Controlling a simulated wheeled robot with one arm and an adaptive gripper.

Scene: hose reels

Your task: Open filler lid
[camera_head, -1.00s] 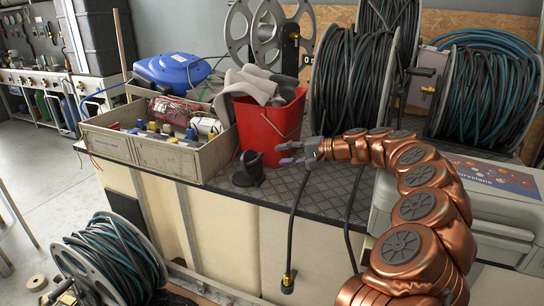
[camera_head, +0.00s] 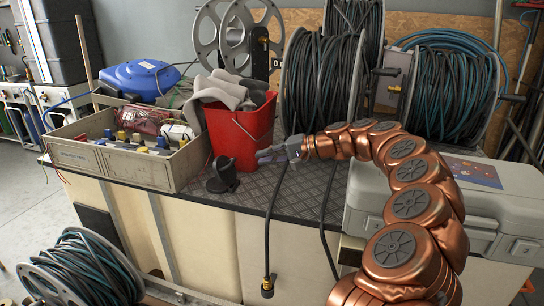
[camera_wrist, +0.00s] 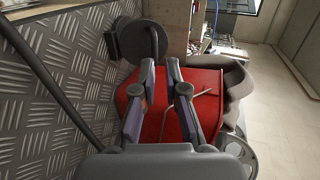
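A dark grey round part (camera_head: 222,175), apparently the filler lid, stands on the tread-plate bench top in front of the red bucket. In the wrist view its disc (camera_wrist: 143,38) appears upright from the plate, with a short stub beside it. I cannot tell how it is hinged. My gripper (camera_head: 262,156) is to its right in the head view, a short way off and above the bench. In the wrist view my gripper (camera_wrist: 160,65) has its two fingers apart with nothing between them; the red bucket lies beyond.
The red bucket (camera_head: 240,132) with grey cloths stands behind the lid. A wooden crate (camera_head: 115,163) is at left. A black hose (camera_head: 268,235) hangs over the bench front. Hose reels (camera_head: 320,85) stand behind, and a grey case (camera_head: 400,205) sits at right.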

